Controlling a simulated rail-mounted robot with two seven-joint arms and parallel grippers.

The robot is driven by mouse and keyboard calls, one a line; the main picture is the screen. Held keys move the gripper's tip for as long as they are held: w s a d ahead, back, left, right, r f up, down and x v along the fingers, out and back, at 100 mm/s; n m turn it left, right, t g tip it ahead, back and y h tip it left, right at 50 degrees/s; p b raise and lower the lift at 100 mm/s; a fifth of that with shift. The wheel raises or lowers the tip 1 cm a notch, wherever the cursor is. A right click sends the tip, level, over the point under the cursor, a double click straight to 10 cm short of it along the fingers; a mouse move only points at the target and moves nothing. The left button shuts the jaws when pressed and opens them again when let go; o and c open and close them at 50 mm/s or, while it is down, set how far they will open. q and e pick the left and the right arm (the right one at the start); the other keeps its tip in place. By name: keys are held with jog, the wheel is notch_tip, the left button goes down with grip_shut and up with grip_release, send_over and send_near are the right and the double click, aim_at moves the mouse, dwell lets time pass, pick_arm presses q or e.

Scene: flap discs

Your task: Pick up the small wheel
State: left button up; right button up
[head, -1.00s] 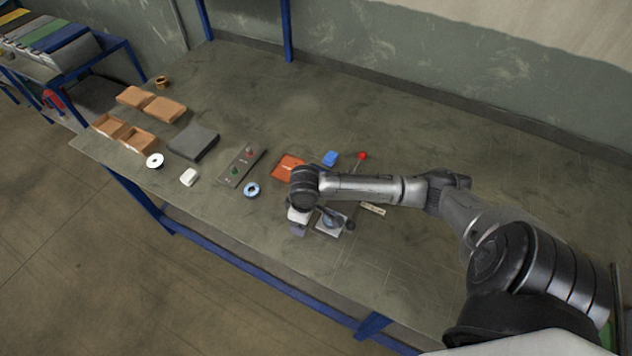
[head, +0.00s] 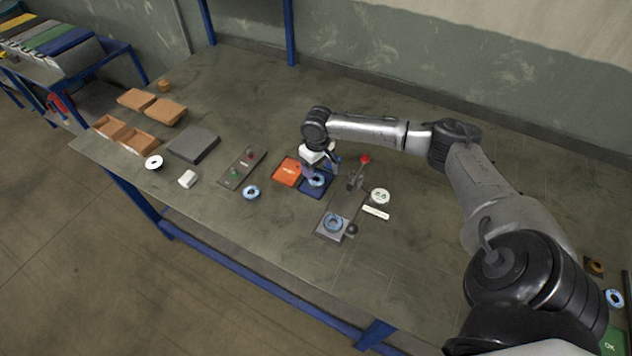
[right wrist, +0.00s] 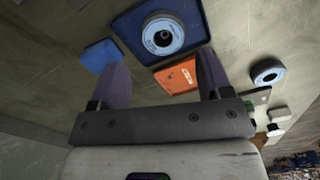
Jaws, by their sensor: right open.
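Several ring-shaped wheels are in view, and I cannot tell by size which is the small wheel. One blue-and-white wheel (head: 316,181) lies on a dark blue tray (head: 318,193), directly below my right gripper (head: 311,172). In the right wrist view, this wheel (right wrist: 163,36) and the blue tray (right wrist: 198,20) show just beyond the open fingers of my right gripper (right wrist: 164,80), with nothing between them. My left gripper is not in view.
A blue block (right wrist: 99,56) is close to one finger. The fixture's red-knobbed lever (head: 364,159) rises right of the gripper. The front right bench is mostly clear.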

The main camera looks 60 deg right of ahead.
aim_at(316, 177)
jog(key=shift+w+a+f+b, duration=0.1)
jog(key=shift+f+b, duration=0.15)
jog(key=shift+f, duration=1.35)
jog(key=shift+w+a+f+b, duration=0.1)
jog(key=shift+f+b, duration=0.1)
jog(key=shift+f, duration=1.35)
jog(key=shift+c, duration=0.3)
jog(key=c, duration=0.7)
jog(key=shift+r, duration=0.15)
